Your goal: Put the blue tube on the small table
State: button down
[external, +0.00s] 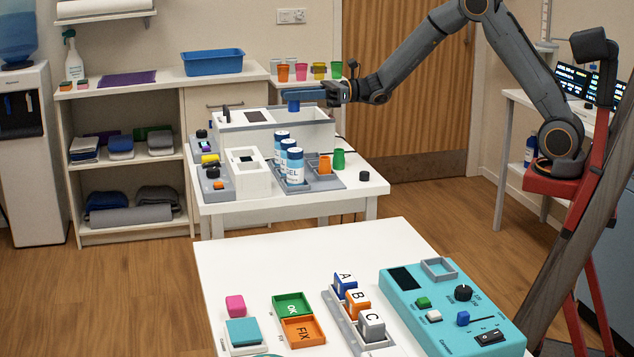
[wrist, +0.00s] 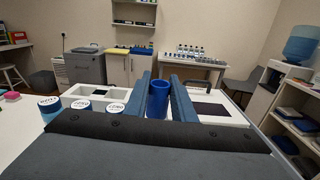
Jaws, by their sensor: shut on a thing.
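My gripper (external: 298,92) reaches in from the right and is shut on the blue tube (external: 293,104). The tube hangs upright below the fingers, over the white box unit (external: 310,136) on the middle white table (external: 366,188); it looks clear of the unit. In the wrist view the blue tube (wrist: 158,104) stands between my two blue fingers, and its open top rim shows. Which table the task calls small is unclear; another low white table (external: 235,262) stands nearest the external camera.
On the middle table, several blue-and-white gel cans (external: 296,165), an orange cup (external: 325,164) and a green cup (external: 339,159) stand near the tube. The near table carries a teal control panel (external: 450,310) and lettered cubes (external: 358,304). The near table's back left is bare.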

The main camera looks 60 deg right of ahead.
jog(key=s+d+f+m+t+h+p, duration=0.1)
jog(key=s+d+f+m+t+h, duration=0.2)
jog(key=d, duration=1.1)
jog(key=s+d+f+m+h, duration=0.1)
jog(key=s+d+f+h, duration=0.3)
jog(key=d, duration=1)
jog(key=d+f+m+t+h+p, duration=0.15)
jog(key=d+f, duration=0.25)
jog(key=d, duration=1)
jog(key=s+a+f+n+y, duration=0.1)
jog(key=s+a+f+y, duration=0.1)
jog(key=s+a+f, duration=0.7)
jog(key=s+a+f+n+g+y, duration=0.1)
jog(key=s+a+f+y, duration=0.1)
jog(key=s+a+f, duration=0.6)
jog(key=shift+s+a+f+b, duration=0.45)
jog(key=shift+a+f, duration=2.7)
jog(key=shift+a, duration=1)
